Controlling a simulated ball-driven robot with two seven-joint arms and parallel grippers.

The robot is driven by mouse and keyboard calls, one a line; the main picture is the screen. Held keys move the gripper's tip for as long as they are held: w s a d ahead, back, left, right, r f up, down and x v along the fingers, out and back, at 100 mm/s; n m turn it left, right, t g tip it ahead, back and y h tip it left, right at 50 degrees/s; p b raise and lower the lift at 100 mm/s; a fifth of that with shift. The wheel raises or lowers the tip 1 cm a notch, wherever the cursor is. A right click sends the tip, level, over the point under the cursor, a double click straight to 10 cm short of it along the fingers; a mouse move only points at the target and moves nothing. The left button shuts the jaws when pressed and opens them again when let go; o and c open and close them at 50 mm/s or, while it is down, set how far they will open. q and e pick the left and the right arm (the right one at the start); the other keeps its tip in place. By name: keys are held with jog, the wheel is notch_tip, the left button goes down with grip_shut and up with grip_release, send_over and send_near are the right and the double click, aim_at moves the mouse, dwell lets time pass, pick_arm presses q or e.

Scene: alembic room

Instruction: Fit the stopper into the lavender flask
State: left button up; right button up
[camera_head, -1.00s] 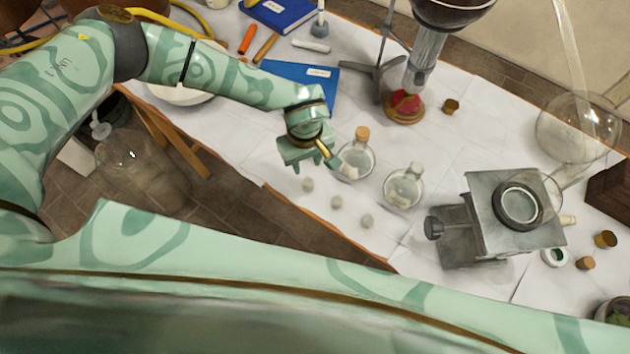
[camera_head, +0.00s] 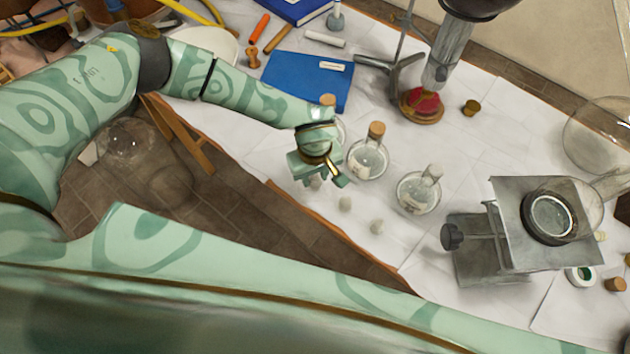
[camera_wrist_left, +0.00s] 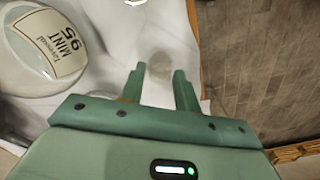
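My left gripper (camera_head: 320,178) is open and empty, pointing down over the table's near edge. A corked flask (camera_head: 368,163) and a glass-necked flask (camera_head: 418,195) stand to the right. I cannot tell which flask is lavender. A flask labelled "MINT 95" (camera_wrist_left: 45,50) fills the wrist view's upper left.
A third cork (camera_head: 328,100) shows behind my gripper. A metal jack stand (camera_head: 490,250) is at right, a burner stand (camera_head: 422,105) behind the flasks, a blue book (camera_head: 305,85) at back left. The table edge (camera_head: 340,235) drops to the floor.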

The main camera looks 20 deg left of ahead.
aim_at(315, 178)
pick_arm(q)
jog(key=c, duration=0.5)
jog(key=shift+r, duration=0.1)
jog(key=shift+r+p, duration=1.65)
jog(key=shift+r, duration=0.3)
jog(key=shift+w, duration=0.1)
